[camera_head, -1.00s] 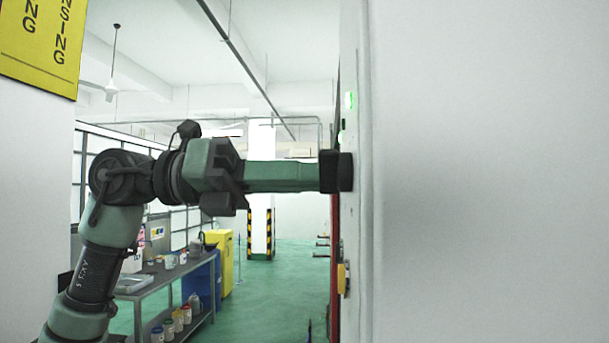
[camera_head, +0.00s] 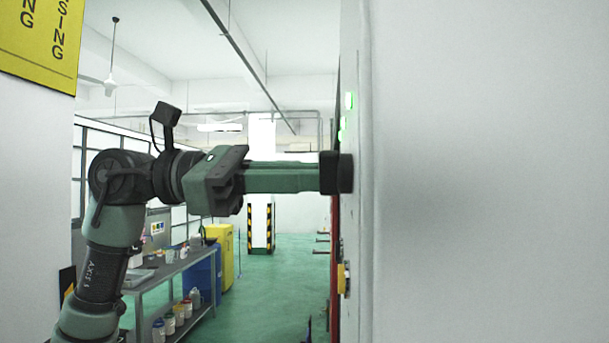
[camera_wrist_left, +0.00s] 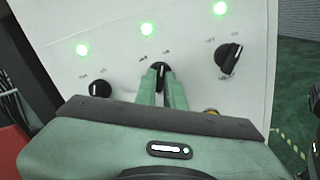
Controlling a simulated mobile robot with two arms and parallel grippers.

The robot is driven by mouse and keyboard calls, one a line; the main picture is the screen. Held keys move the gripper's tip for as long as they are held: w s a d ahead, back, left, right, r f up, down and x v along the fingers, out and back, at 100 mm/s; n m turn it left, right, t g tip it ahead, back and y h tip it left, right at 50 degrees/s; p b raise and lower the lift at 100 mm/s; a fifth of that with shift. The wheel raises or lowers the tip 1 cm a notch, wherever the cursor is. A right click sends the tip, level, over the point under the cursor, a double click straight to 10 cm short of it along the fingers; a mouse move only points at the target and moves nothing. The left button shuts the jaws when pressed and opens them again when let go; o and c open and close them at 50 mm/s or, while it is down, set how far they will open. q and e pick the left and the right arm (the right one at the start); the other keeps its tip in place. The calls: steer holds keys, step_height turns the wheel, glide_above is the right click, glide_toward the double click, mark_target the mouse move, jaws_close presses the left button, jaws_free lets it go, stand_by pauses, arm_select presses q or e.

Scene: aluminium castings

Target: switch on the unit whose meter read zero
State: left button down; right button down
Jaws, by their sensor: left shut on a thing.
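A pale panel (camera_wrist_left: 125,60) carries a row of three lit green lamps, at left (camera_wrist_left: 82,50), middle (camera_wrist_left: 147,29) and right (camera_wrist_left: 220,8). Below them are three black rotary knobs: left (camera_wrist_left: 100,88), middle (camera_wrist_left: 160,68) and right (camera_wrist_left: 228,57). My left gripper (camera_wrist_left: 162,88) is shut on the middle knob, its fingers covering part of it. In the head view the left gripper (camera_head: 336,172) meets the panel face, which is seen nearly edge-on. The knob labels are too blurred to read. No meter is in view. My right gripper is not in view.
A yellow part (camera_head: 342,278) sticks out of the panel side below the gripper. A grey bench (camera_head: 165,268) with containers, a blue drum (camera_head: 202,277) and a yellow cabinet (camera_head: 222,255) stand behind. The green floor (camera_head: 265,300) between bench and panel is mostly clear.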

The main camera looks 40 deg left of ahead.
arm_select(q)
steer(key=shift+m, duration=0.5)
steer(key=c, duration=1.5)
jaws_free()
steer(key=shift+d, duration=0.1)
steer(key=b+v, duration=0.2)
steer(key=v, duration=0.5)
steer(key=shift+a, duration=0.4)
steer(key=shift+s, duration=0.15)
